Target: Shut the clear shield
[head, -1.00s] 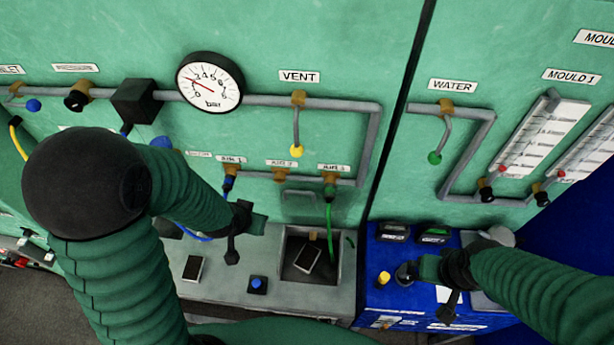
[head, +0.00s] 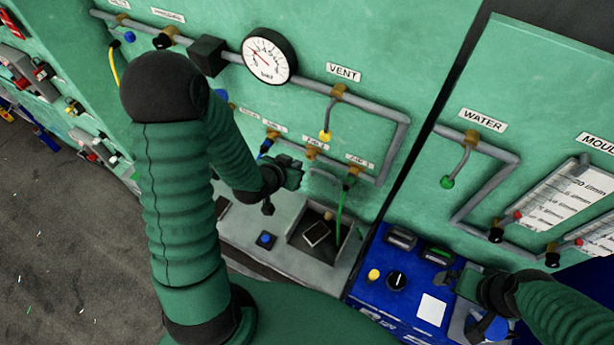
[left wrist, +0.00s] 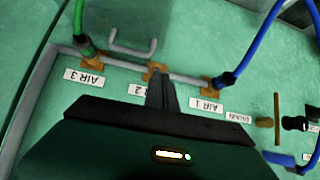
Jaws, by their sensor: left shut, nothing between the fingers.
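My left gripper (head: 290,173) is shut and empty in front of the green panel (head: 380,60), below the row of AIR labels. In the left wrist view its narrow closed fingers (left wrist: 161,92) show against the panel, overlapping the middle AIR fitting; I cannot tell whether they touch it. My right gripper (head: 458,280) is over the blue cabinet (head: 375,285), right of its black knob (head: 396,281). I cannot tell whether its jaws are open.
Grey pipes, a pressure gauge (head: 269,55) and a yellow-tipped vent lever (head: 325,136) stand out from the panel. A grey ledge (head: 235,229) with a recessed tray (head: 331,252) lies below. Hoses hang near the AIR fittings. Open floor (head: 70,240) shows at left.

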